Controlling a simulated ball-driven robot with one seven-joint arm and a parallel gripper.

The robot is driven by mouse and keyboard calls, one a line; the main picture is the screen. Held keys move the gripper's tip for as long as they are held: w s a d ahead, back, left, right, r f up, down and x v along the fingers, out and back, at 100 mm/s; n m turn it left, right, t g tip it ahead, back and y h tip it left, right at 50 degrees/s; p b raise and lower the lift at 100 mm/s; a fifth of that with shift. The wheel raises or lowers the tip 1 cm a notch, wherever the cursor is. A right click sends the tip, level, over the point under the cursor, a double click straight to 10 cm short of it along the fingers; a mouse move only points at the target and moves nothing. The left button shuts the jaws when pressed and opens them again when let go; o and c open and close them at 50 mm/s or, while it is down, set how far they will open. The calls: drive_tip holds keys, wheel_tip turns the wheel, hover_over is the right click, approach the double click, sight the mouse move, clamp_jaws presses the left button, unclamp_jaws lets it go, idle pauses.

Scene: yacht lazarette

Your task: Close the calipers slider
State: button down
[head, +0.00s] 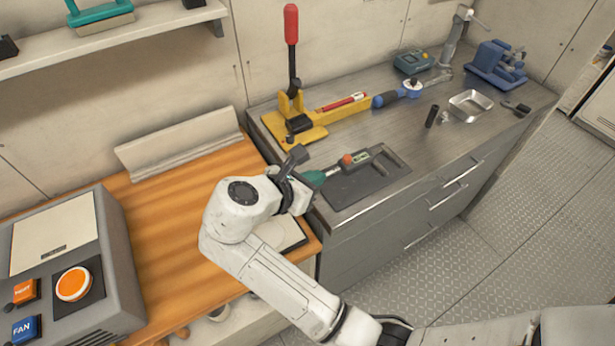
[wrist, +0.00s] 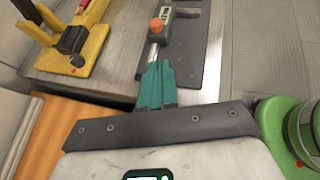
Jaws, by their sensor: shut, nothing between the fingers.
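The calipers (head: 360,156) lie on a dark grey plate (head: 365,187) near the front left of the steel counter. They have a dark slider body with a small display and an orange knob (head: 347,159). In the wrist view the orange knob (wrist: 157,25) and a pale metal beam (wrist: 153,52) show just beyond the fingertips. My gripper (head: 318,177) has teal fingers, shut and empty, at the left end of the calipers. In the wrist view my gripper (wrist: 157,70) points at the beam; I cannot tell whether it touches. The calipers' near end is hidden by the fingers.
A yellow press with a red-handled lever (head: 291,25) stands behind on the counter. A blue-handled tool (head: 395,96), a metal tray (head: 470,105) and a blue vise (head: 495,63) are further right. A grey control box (head: 115,260) sits on the wooden bench at left.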

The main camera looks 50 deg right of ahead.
approach(353, 166)
drive_tip(key=d+f, duration=0.1)
drive_tip(key=w+d+f, duration=0.1)
drive_tip(key=shift+w+d+p, duration=0.35)
drive_tip(key=shift+d+p, duration=0.05)
drive_tip(key=shift+d, duration=0.75)
drive_tip(key=shift+d+r+p, duration=0.15)
drive_tip(key=shift+d+p, duration=0.15)
drive_tip(key=shift+p, duration=0.15)
drive_tip(key=d+p, duration=0.1)
drive_tip(key=s+d+p, duration=0.1)
drive_tip(key=d, duration=0.1)
drive_tip(key=shift+d, duration=0.1)
drive_tip(key=shift+s+d, duration=0.15)
drive_tip(key=shift+d, duration=0.15)
drive_tip(key=shift+p, duration=0.4)
